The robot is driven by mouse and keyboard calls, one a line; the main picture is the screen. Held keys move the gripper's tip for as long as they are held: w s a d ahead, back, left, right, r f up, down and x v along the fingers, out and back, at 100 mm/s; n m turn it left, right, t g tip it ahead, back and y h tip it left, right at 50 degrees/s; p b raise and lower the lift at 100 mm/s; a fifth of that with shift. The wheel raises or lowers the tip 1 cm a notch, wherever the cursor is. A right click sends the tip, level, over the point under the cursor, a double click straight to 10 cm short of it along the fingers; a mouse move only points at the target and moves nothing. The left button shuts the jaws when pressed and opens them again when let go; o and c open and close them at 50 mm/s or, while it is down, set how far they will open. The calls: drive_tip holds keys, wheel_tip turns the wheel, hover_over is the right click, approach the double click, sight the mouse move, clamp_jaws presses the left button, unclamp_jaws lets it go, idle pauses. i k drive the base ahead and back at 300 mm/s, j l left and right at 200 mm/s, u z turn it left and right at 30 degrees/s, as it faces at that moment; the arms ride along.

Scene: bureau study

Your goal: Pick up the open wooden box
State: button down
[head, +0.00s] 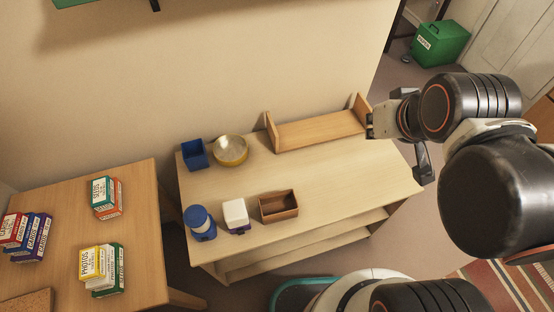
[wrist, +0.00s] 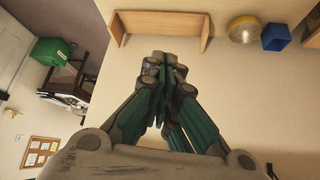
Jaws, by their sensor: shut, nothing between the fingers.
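The open wooden box (head: 279,206) is small, brown and open-topped. It sits near the front edge of the pale wooden table (head: 330,172) in the head view, right of a white-topped container. I do not see this box in the wrist view. My gripper (head: 371,126) is at the table's right side in the head view, up and to the right of the box and apart from it. In the wrist view my gripper (wrist: 163,62) has its fingers together with nothing between them.
A wooden book rack (head: 320,131), a yellow-rimmed bowl (head: 230,151) and a blue cup (head: 194,154) stand along the back. A blue jar (head: 200,222) and a white-topped container (head: 236,214) stand left of the box. The table's middle is clear. Small boxes (head: 104,196) lie on the left desk.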

sight(283, 205)
drive_tip(key=l+u, duration=0.15)
drive_tip(key=u, duration=0.25)
drive_tip(key=k+l+u, duration=0.1)
drive_tip(key=u, duration=0.3)
drive_tip(key=l+u, duration=0.15)
drive_tip(key=u, duration=0.25)
drive_tip(key=k+l+u, duration=0.25)
drive_tip(key=k+l, duration=0.3)
drive_tip(key=k+l+u, duration=0.3)
drive_tip(key=k, duration=0.4)
drive_tip(key=l, duration=0.1)
